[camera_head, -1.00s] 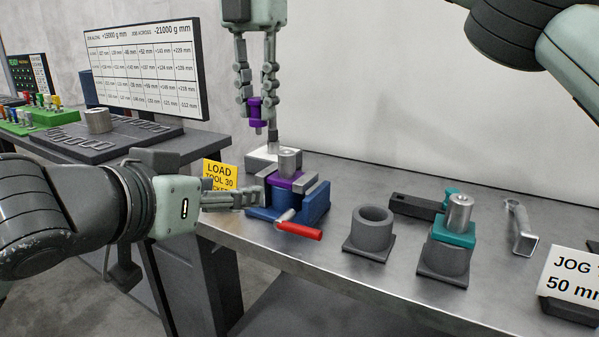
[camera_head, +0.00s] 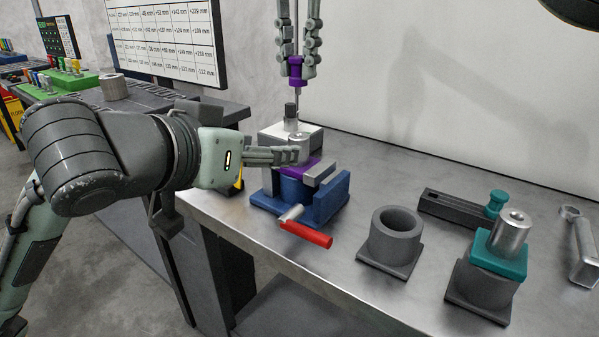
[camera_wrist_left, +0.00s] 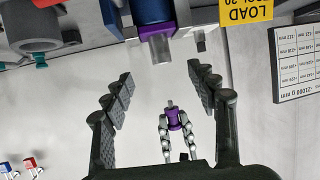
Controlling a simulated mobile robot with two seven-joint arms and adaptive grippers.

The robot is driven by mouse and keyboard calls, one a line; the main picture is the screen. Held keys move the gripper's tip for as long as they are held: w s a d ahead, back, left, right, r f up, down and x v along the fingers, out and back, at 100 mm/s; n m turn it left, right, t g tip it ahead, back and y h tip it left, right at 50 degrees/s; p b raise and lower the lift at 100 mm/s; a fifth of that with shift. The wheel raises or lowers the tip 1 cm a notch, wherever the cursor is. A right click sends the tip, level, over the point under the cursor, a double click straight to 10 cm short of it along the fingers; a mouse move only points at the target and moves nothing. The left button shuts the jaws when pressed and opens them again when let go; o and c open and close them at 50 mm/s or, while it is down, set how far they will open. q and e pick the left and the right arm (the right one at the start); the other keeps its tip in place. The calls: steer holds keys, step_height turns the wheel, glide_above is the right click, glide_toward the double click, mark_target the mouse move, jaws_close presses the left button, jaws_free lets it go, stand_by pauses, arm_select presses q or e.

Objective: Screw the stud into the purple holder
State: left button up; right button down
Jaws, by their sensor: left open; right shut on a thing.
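The purple holder (camera_head: 318,165) sits clamped in the blue vise (camera_head: 322,200), its silver cylinder (camera_head: 300,139) standing upright. It also shows, inverted, in the left wrist view (camera_wrist_left: 157,31). My left gripper (camera_head: 303,156) is open at the cylinder; in the left wrist view its fingers (camera_wrist_left: 160,75) are apart, with the cylinder ahead between their tips. From the head, near fingers cover part of the cylinder. My right gripper (camera_head: 297,66) is shut on the purple stud (camera_head: 295,73), which hangs upright, metal tip down, above and apart from the cylinder.
A red vise handle (camera_head: 306,235) sticks out in front. An empty grey socket (camera_head: 393,232) and a teal holder (camera_head: 500,254) in a grey socket stand to the right. A dark bar with a teal knob (camera_head: 495,203) and a grey tool (camera_head: 583,253) lie behind. A pale block (camera_head: 275,141) is behind the vise.

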mark_target(299, 165)
arm_select(q)
steer(key=x, duration=1.2)
